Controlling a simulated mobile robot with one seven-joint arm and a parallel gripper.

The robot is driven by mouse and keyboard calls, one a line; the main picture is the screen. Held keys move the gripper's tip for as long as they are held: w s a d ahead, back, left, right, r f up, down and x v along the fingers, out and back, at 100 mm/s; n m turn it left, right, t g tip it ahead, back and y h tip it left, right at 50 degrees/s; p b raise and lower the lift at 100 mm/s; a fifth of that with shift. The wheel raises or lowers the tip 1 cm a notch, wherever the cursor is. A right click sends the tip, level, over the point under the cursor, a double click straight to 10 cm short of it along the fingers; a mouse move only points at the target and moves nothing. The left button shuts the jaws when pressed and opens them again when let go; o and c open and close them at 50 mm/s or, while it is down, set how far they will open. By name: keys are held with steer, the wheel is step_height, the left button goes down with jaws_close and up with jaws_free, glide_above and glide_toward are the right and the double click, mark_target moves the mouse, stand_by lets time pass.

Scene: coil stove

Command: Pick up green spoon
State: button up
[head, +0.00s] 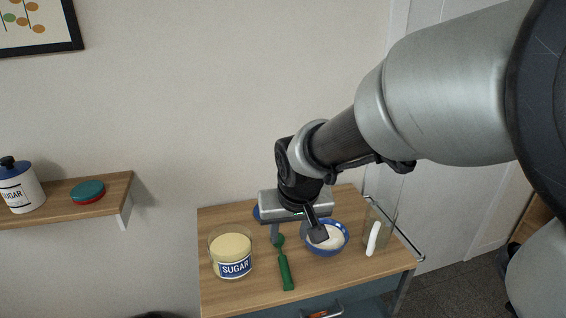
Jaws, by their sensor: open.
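The green spoon (285,268) lies on the wooden top of a small cabinet (259,298). Its handle points toward the front edge and its bowl end is toward the back. My gripper (295,236) is above the cabinet top, pointing down, with its fingers apart. One finger shows by the spoon's bowl end and the other is by the blue bowl to the right. Nothing shows between the fingers; whether they touch the spoon cannot be told from this view.
A glass sugar jar (235,268) stands left of the spoon. A blue bowl (343,247) with white contents stands right. Beyond it is a clear container (380,216) with a white object (372,240). A wall shelf (62,202) holds a sugar canister (19,190) and a teal-red item (88,192).

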mark_target(284, 261)
steer(key=b+x, duration=0.1)
steer(key=x, duration=0.7)
steer(key=b+x, duration=0.1)
steer(key=x, duration=0.8)
steer(key=shift+s+f, duration=0.1)
steer(key=shift+f, duration=0.3)
jaws_close()
